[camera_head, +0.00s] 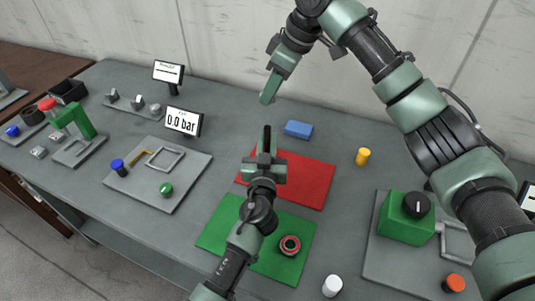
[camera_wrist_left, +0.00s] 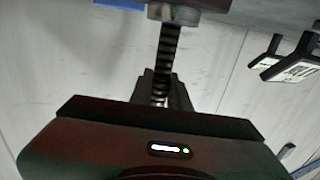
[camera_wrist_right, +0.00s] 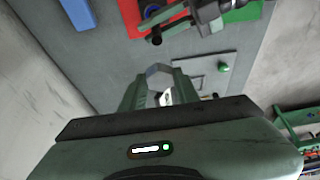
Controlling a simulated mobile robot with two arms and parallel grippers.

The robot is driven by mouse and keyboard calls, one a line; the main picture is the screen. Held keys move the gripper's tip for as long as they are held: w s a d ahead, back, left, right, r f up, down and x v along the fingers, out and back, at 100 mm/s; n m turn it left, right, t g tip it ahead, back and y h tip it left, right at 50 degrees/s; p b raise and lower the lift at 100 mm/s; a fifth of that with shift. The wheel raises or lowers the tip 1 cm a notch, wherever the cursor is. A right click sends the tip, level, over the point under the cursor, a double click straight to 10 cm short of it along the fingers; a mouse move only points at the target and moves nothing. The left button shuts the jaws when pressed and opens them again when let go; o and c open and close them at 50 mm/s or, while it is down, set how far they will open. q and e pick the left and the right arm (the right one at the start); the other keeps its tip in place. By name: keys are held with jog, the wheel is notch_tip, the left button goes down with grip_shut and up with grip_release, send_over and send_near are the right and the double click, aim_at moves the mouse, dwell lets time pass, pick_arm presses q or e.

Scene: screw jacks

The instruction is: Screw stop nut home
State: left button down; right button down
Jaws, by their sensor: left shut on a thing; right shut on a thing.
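My left gripper (camera_head: 265,172) is over the red mat, shut on a dark threaded rod (camera_head: 266,138). In the left wrist view the rod (camera_wrist_left: 170,50) runs up from between the fingers to a grey piece at the top edge. My right gripper (camera_head: 270,88) is farther back, beyond the rod's end and apart from it. In the right wrist view it is shut on a grey hexagonal nut (camera_wrist_right: 160,78). The nut is hidden in the head view. The rod's dark end (camera_wrist_right: 157,38) shows above the nut in the right wrist view, with a gap between them.
A red mat (camera_head: 308,180) and green mat (camera_head: 215,232) lie below, with a red round part (camera_head: 290,246) on the green one. A blue block (camera_head: 299,129), a yellow cylinder (camera_head: 363,156) and a white one (camera_head: 332,286) stand nearby.

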jog(key=shift+f, duration=2.5)
jog(key=shift+f, duration=0.1)
jog(key=shift+f, duration=0.8)
jog(key=shift+f, duration=0.55)
